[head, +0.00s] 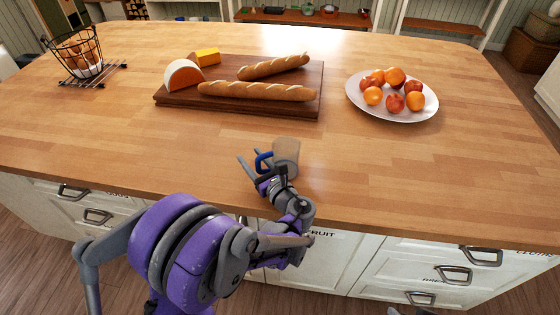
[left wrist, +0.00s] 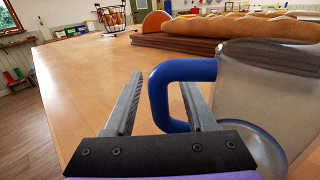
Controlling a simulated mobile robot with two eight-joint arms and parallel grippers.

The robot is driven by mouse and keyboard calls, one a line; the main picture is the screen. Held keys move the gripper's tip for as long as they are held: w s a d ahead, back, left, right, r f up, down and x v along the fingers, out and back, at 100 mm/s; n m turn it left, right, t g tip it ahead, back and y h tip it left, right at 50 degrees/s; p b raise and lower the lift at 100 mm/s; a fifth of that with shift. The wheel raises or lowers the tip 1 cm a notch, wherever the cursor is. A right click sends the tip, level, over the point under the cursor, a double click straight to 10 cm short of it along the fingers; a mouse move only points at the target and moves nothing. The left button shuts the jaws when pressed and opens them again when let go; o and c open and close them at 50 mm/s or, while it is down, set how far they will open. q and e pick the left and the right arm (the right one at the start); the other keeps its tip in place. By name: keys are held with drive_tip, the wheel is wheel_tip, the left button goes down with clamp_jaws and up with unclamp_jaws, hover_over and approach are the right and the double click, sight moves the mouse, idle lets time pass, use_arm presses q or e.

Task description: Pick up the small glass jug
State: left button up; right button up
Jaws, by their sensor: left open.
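The small glass jug (head: 287,152) stands upright near the front edge of the wooden island top. It is clear with a blue handle, and it also shows large at the right of the left wrist view (left wrist: 262,85). My left gripper (head: 258,163) is at the jug's handle side. Its two fingers are apart, and in the left wrist view (left wrist: 162,95) the blue handle lies between them or just beyond them. I cannot tell whether a finger touches the handle. My right gripper is not visible.
A wooden board (head: 172,101) with bread and cheese lies behind the jug. A white plate of fruit (head: 356,96) is at the back right. A wire basket (head: 75,52) stands at the far left. The counter left and right of the jug is clear.

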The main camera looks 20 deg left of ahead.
use_arm(q)
clamp_jaws()
idle(1.4)
